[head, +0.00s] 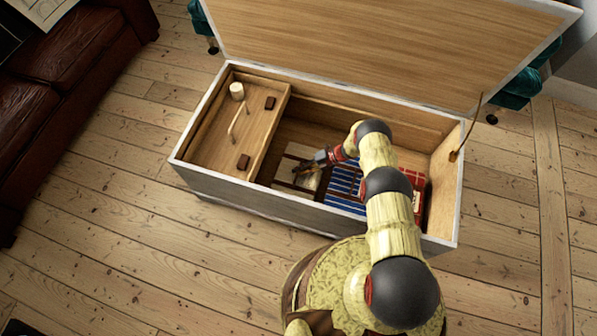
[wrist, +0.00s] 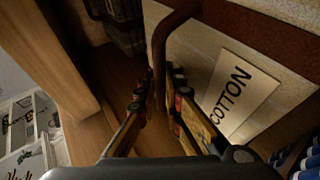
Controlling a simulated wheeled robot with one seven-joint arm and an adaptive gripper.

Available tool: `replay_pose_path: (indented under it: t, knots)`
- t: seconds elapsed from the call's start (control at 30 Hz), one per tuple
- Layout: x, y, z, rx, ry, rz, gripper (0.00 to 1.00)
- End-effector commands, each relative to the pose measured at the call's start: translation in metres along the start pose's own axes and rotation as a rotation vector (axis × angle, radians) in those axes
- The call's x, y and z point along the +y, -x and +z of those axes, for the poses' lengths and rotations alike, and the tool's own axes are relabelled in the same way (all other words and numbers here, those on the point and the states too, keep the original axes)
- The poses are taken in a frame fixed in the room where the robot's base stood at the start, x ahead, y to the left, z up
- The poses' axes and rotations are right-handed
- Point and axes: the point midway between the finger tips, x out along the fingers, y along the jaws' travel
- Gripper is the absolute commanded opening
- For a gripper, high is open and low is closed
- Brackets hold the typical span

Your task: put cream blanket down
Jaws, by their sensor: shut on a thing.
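The cream blanket (head: 311,182) with brown bands is inside the open chest (head: 218,199), left of the blue striped bundle. In the wrist view the cream blanket (wrist: 197,62) carries a "COTTON" label and a brown strap. My gripper (head: 301,168) reaches down into the chest over the blanket. In the wrist view my gripper (wrist: 160,90) is closed around the lower part of the brown strap, so it is shut on the cream blanket. I cannot tell whether the blanket rests on the chest floor; its underside is hidden.
A blue-and-white striped bundle (head: 345,183) and a red item (head: 413,181) lie to the right in the chest. A wooden tray (head: 213,148) with a white cylinder (head: 237,91) fills the left end. The lid (head: 390,45) stands open behind. A brown sofa (head: 62,82) is at left.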

Motion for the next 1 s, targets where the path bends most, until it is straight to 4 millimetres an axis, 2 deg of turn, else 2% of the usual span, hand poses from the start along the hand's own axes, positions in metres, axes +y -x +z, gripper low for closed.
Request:
replay_pose_path:
  t: [0.13,0.17,0.47,0.83,1.0]
  knots:
    - [-0.001,-0.001,0.000,0.000,0.000,0.002,0.00]
    - [-0.002,-0.001,-0.001,0.001,-0.001,0.000,0.09]
    - [-0.002,-0.001,-0.001,0.001,-0.001,0.000,0.26]
    - [0.000,0.001,-0.001,0.000,-0.001,0.000,0.27]
    - [0.001,0.026,0.000,-0.002,-0.002,0.001,0.27]
